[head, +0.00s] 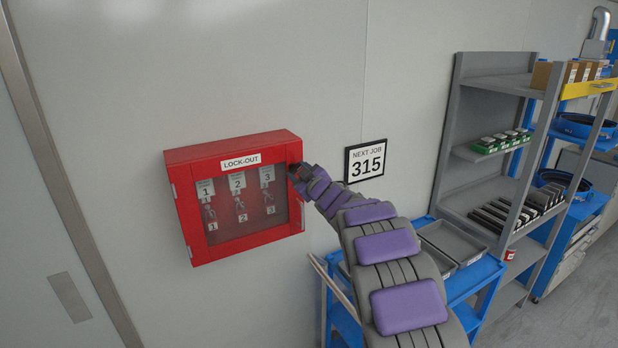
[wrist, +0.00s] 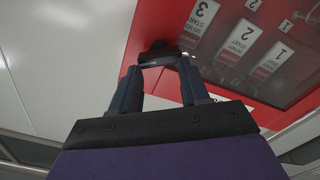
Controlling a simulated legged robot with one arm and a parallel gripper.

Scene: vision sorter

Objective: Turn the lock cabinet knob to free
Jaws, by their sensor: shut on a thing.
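The red lock-out cabinet (head: 180,165) hangs on the wall at the left in the head view, its glazed door closed. Numbered tags 1, 2 and 3 and hanging locks show behind the pane. My gripper (head: 294,170) reaches the cabinet's upper right front edge. In the wrist view the red cabinet front (wrist: 170,18) fills the top and right. There my gripper (wrist: 162,60) is shut on a small dark knob (wrist: 158,47) at the red frame. The knob is mostly hidden in the head view, and I cannot tell its turn position.
A "NEXT JOB 315" sign (head: 366,160) hangs right of the cabinet. A blue cart (head: 470,283) with grey trays stands below my arm. Grey shelving (head: 490,190) stands further right. The wall left of the cabinet is clear.

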